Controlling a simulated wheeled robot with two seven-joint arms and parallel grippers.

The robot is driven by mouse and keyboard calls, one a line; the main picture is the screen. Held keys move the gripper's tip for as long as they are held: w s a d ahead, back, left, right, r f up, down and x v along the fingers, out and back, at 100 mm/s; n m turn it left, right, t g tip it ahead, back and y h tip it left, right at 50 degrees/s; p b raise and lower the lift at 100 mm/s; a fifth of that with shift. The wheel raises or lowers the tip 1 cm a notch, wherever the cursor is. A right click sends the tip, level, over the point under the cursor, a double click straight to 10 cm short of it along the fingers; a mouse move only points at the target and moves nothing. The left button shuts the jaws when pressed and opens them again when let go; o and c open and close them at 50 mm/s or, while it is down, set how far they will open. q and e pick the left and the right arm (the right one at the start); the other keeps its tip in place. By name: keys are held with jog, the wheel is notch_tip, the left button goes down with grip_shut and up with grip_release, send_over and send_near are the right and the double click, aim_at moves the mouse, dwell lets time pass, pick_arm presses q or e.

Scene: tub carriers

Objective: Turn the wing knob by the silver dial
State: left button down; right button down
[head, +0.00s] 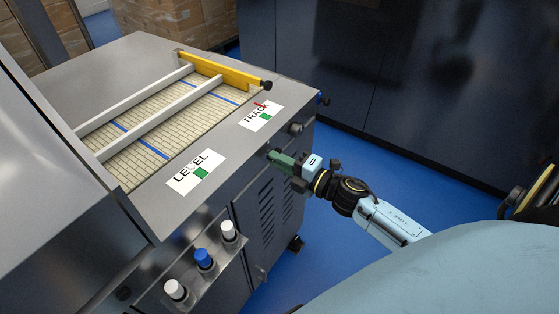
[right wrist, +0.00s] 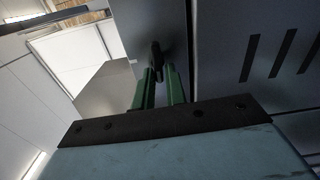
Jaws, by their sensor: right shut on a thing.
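The dark wing knob (right wrist: 156,54) stands out from the grey machine panel in the right wrist view. In the head view it is mostly hidden by my right gripper (head: 278,155), whose green fingers reach the machine's front edge. In the right wrist view the fingers of my right gripper (right wrist: 160,72) are shut on the wing knob, one on each side. A round grey knob (head: 296,128) sits on the same front face, just beyond the gripper. I cannot tell which part is the silver dial. My left gripper is not in view.
The machine top (head: 150,60) carries a slatted belt (head: 150,125) with pale rails, a yellow bar (head: 225,70), a LEVEL label (head: 195,170) and a TRACK label (head: 261,115). A button box (head: 205,258) juts out at the lower left. Blue floor (head: 335,230) is open to the right.

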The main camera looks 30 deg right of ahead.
jog(key=shift+w+d+r, duration=0.1)
jog(key=shift+d, duration=0.05)
jog(key=c, duration=1.5)
grip_release()
jog(key=shift+o, duration=0.2)
jog(key=v, duration=1.3)
jog(key=shift+s, duration=0.25)
